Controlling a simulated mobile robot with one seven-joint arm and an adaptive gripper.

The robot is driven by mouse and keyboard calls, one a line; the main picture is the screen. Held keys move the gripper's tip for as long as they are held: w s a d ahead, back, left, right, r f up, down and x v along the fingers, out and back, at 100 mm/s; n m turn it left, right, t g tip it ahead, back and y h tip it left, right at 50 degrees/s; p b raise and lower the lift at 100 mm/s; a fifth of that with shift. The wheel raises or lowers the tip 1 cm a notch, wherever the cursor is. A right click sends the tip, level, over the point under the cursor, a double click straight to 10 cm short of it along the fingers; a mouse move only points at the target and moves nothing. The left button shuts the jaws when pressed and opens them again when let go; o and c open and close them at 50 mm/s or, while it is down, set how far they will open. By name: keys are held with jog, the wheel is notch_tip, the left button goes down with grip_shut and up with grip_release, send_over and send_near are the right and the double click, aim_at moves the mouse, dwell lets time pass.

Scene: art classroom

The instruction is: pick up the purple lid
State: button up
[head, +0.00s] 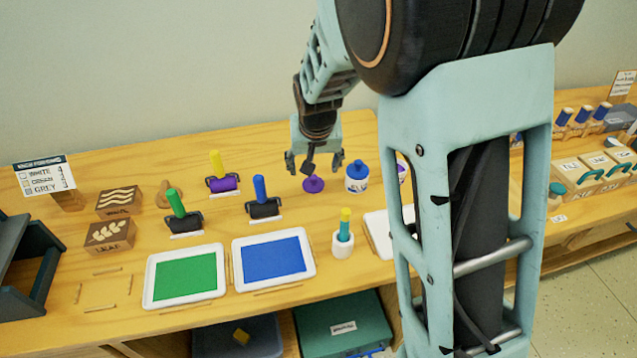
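The purple lid (313,184) is a small round disc with a raised knob, lying on the wooden table near the back. My gripper (315,167) is just above and behind it in the picture, pointing down. Its two fingers are spread apart, one on the left and one on the right, with nothing seen between them. The lid looks clear of the fingers, but the exact height gap cannot be told.
A white jar with a blue lid (357,176) stands close to the right of the purple lid. Rollers with a blue handle (260,190) and a yellow handle (216,163) stand to the left. Green (150,300) and blue (308,277) paint trays lie in front. My arm hides part of the table's right side.

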aim_at(314, 179)
jog(key=x, duration=0.9)
jog(key=shift+w, duration=0.3)
jog(key=c, duration=0.9)
